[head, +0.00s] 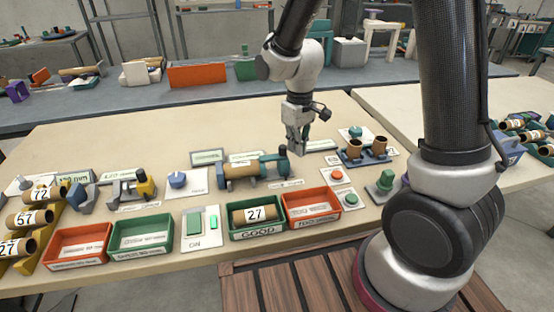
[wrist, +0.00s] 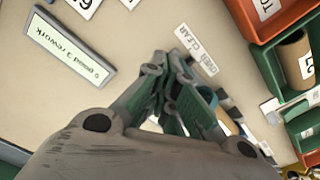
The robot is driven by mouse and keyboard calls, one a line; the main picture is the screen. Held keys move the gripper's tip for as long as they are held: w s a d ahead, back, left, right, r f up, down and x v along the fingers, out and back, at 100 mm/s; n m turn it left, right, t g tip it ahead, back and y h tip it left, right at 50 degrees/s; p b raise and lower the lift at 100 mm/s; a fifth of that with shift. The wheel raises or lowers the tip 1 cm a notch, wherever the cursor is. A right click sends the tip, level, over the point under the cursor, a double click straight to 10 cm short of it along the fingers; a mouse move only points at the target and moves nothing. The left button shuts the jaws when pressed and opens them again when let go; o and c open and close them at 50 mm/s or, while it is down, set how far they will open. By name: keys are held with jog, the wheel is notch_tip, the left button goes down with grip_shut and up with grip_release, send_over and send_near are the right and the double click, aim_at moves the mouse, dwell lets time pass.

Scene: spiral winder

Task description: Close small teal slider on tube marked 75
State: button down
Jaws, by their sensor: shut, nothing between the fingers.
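A winder device (head: 252,171) with a brown tube across it and teal parts stands mid-table in the head view. A teal upright part (head: 283,161) is at its right end. No number 75 is readable on any tube, and I cannot tell which teal part is the small slider. My gripper (head: 298,150) points down just behind and right of that end, apart from it as far as I can tell. Its fingers (wrist: 172,62) are shut and empty in the wrist view. Part of a teal and dark item shows beside them, partly hidden by the fingers.
A green tray (head: 230,234) holds a tube marked 27 (head: 255,214). A red tray (head: 337,208) is on its right. A blue holder (head: 365,157) carries two brown tubes. A sign (wrist: 70,45) and a label (wrist: 196,49) lie near the fingers.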

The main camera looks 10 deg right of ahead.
jog(key=shift+d, duration=0.15)
notch_tip(320, 180, up, 7)
dwell(0.7)
dwell(0.3)
jog(key=s+d+r+m+t, duration=0.2)
jog(key=s+d+r, duration=0.4)
jog(key=s, duration=0.3)
jog(key=s+d+r+m+t, duration=0.2)
jog(key=s+d+r+m, duration=0.2)
jog(key=s+d+r, duration=0.3)
jog(key=s+d, duration=0.2)
jog(key=s, duration=0.1)
jog(key=shift+d+r, duration=0.15)
jog(key=shift+r, duration=0.1)
